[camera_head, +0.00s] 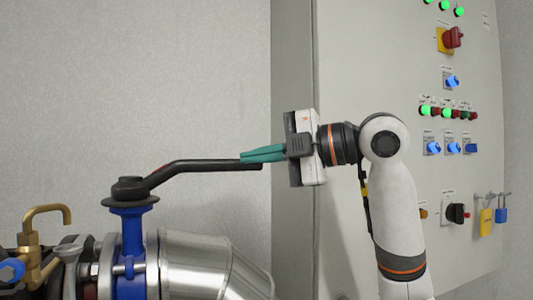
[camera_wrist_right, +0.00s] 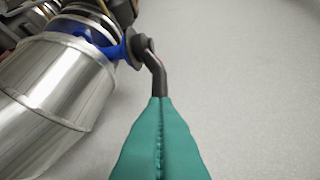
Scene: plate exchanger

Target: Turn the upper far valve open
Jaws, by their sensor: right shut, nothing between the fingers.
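The valve has a black lever handle (camera_head: 200,164) on a blue body (camera_head: 131,250) with a round black hub (camera_head: 130,190). In the head view the lever points right from the hub, toward the cabinet. My right gripper (camera_head: 243,157) comes in from the right with its teal fingers shut at the free end of the lever. In the right wrist view the fingers (camera_wrist_right: 160,108) are pressed together, with nothing visible between them, and they cover the lever's outer part. The lever (camera_wrist_right: 155,72) shows beyond their tips. I cannot tell whether they touch it. My left gripper is not in view.
A silver insulated pipe (camera_head: 205,262) runs below the lever. A brass bent fitting (camera_head: 45,225) stands at the lower left. A grey control cabinet (camera_head: 365,70) with lights and switches stands behind my right arm. The space above the lever is clear.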

